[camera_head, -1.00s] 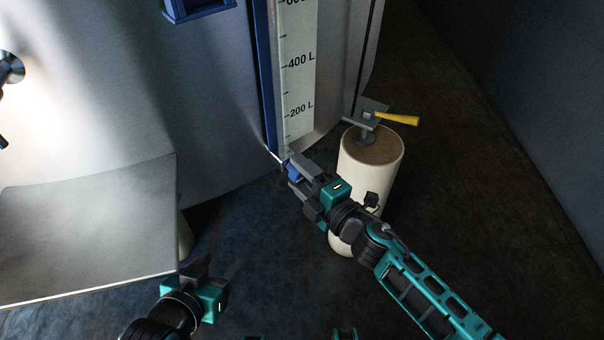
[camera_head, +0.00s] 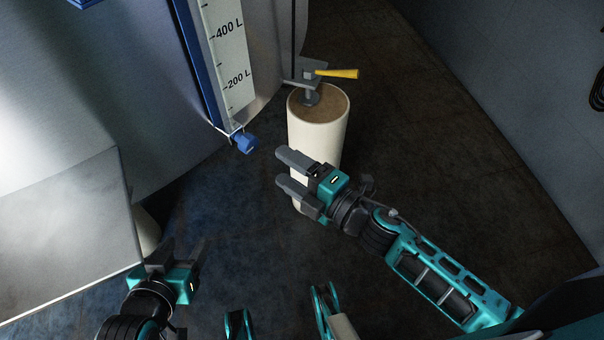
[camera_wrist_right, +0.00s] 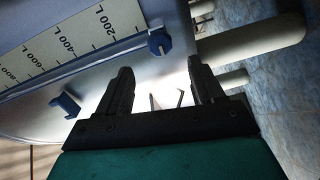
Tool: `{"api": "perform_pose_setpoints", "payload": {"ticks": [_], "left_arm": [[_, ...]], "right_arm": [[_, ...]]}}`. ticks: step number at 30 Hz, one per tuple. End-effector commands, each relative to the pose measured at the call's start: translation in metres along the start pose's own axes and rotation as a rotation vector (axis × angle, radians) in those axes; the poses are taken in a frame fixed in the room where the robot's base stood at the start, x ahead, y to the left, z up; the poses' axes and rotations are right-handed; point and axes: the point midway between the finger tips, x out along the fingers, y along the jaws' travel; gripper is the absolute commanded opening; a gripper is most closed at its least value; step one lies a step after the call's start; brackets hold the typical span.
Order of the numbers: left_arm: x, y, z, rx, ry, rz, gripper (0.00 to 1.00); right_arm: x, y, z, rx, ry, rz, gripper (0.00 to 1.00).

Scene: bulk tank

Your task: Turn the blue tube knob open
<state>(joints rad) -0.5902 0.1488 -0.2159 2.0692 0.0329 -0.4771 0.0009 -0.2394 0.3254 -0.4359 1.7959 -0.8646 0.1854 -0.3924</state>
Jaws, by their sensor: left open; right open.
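The blue tube knob (camera_head: 245,143) sits at the lower end of the blue level tube (camera_head: 199,62), beside the white litre scale on the tank. In the right wrist view the blue knob (camera_wrist_right: 159,43) shows beyond the fingers, above the gap between them. My right gripper (camera_head: 286,170) is open and empty, apart from the knob, to its right and lower in the head view. It also shows open in the right wrist view (camera_wrist_right: 157,75). My left gripper (camera_head: 178,256) is open and empty at the lower left, far from the knob.
A cream cylinder (camera_head: 318,128) stands behind my right gripper, with a yellow-handled valve (camera_head: 335,73) above it. The steel tank (camera_head: 130,60) fills the upper left, with a grey panel (camera_head: 65,235) in front. Dark floor lies open to the right. Another blue bracket (camera_wrist_right: 65,106) shows in the wrist view.

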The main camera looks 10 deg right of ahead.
Motion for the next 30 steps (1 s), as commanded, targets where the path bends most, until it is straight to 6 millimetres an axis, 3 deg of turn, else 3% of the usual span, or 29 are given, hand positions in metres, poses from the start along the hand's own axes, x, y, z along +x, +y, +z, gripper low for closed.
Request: {"api": "perform_pose_setpoints", "payload": {"ticks": [3, 9, 30], "left_arm": [[-0.001, -0.001, 0.0, 0.004, -0.001, -0.001, 0.59], [-0.001, -0.002, 0.0, 0.008, -0.003, -0.001, 0.59], [-0.001, -0.001, 0.002, 0.004, -0.006, -0.001, 0.59]], "right_arm": [[-0.017, -0.001, 0.0, 0.001, 0.0, -0.002, 0.67], [-0.03, 0.0, 0.0, -0.001, 0.001, 0.0, 0.67], [-0.03, 0.0, 0.0, 0.0, 0.001, 0.0, 0.67]]}}
